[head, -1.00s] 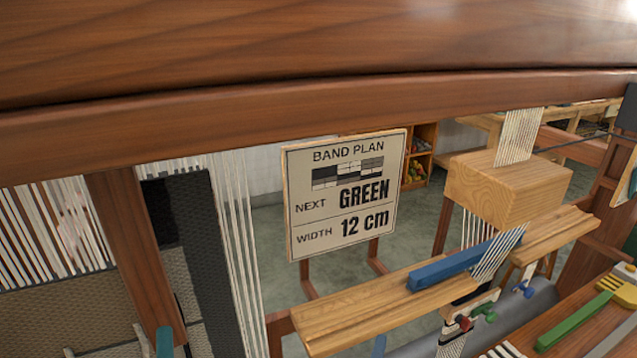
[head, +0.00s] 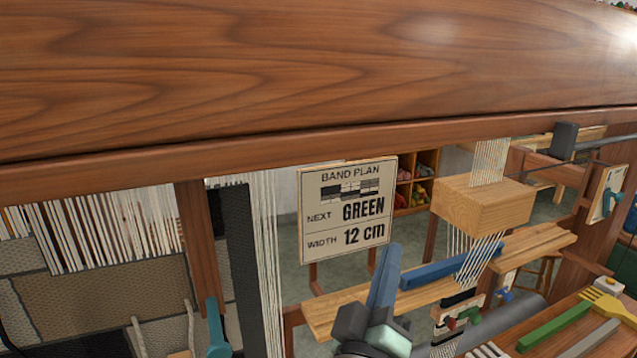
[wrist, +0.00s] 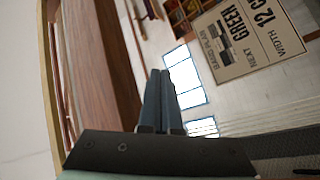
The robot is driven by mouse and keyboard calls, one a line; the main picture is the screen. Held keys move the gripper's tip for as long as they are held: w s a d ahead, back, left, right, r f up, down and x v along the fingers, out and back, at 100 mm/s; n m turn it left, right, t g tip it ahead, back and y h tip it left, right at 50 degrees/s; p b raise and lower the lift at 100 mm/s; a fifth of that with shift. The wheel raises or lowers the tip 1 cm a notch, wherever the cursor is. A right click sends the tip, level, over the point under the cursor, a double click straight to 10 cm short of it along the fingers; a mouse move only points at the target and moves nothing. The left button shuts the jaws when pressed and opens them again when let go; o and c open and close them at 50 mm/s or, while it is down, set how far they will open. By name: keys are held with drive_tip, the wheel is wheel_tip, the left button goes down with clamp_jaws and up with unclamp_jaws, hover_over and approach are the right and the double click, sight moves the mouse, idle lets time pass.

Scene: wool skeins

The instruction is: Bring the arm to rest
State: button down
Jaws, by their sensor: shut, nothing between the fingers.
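My gripper (head: 390,250) shows at the lower middle of the head view, its blue-grey fingers pointing up, in front of the wooden bench and just below and right of the band plan sign. In the wrist view my gripper (wrist: 160,76) has its two fingers together, with nothing between them. The band plan sign (head: 318,222) reads "NEXT GREEN" and "WIDTH 12 cm". It also shows rotated at the top right of the wrist view (wrist: 275,48).
A thick wooden beam (head: 300,80) spans the top of the head view. White warp threads (head: 100,230) hang at left. A wooden block (head: 480,208) with threads stands at right, near a blue bar (head: 440,268). A yellow fork-like tool (head: 612,305) lies at the lower right.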

drive_tip(key=s+a+r+m+t+y+p, duration=0.1)
drive_tip(key=s+a+r+t+y, duration=0.1)
drive_tip(key=r, duration=0.9)
drive_tip(key=s+a+r+m+t+y+p, duration=0.2)
drive_tip(key=s+r, duration=0.5)
drive_tip(key=r, duration=0.4)
drive_tip(key=s+a+r+m+t+y+p, duration=0.2)
drive_tip(key=s+a+r, duration=0.3)
drive_tip(key=r, duration=0.7)
drive_tip(key=shift+t+y, duration=0.6)
drive_tip(key=shift+t, duration=0.1)
